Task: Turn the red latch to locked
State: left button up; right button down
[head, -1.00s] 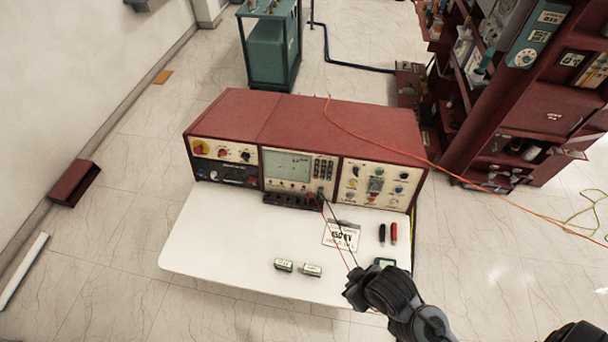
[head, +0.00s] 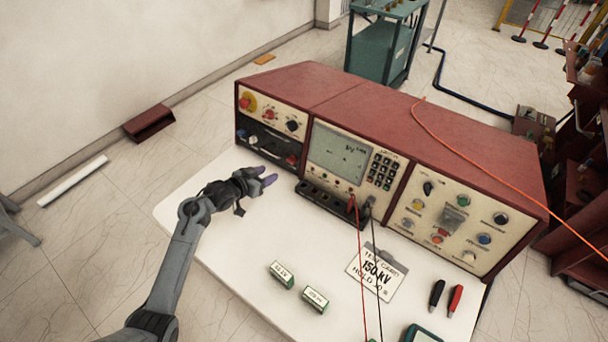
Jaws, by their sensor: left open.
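The left panel of the red-cased test console has a red knob on a yellow plate (head: 247,102), with another red knob (head: 269,116) to its right. A small red part (head: 292,159) sits at the right end of the black lower strip (head: 262,141). I cannot tell which of these is the red latch, or its position. My left gripper (head: 268,177) is open and empty, its purple fingertips over the white table in front of the black strip, apart from the console. My right gripper is out of view.
The white table (head: 200,210) holds two small labelled blocks (head: 281,273) (head: 315,299), a 150 kV card (head: 376,275), and black and red clips (head: 455,299). Red and black leads (head: 357,250) hang from the console front. An orange cable (head: 470,160) crosses its top.

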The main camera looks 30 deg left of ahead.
aim_at(289, 161)
pick_arm(q)
jog(key=b+x, duration=0.1)
jog(key=x, duration=0.3)
jog(key=b+x, duration=0.2)
jog(key=x, duration=0.1)
jog(key=r+b+x, duration=0.1)
jog(key=x, duration=0.3)
jog(key=shift+w+f, duration=0.1)
jog(key=shift+w, duration=0.4)
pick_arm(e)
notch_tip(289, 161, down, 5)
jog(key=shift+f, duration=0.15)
pick_arm(q)
jog(key=shift+c, duration=0.2)
jog(key=c, duration=0.7)
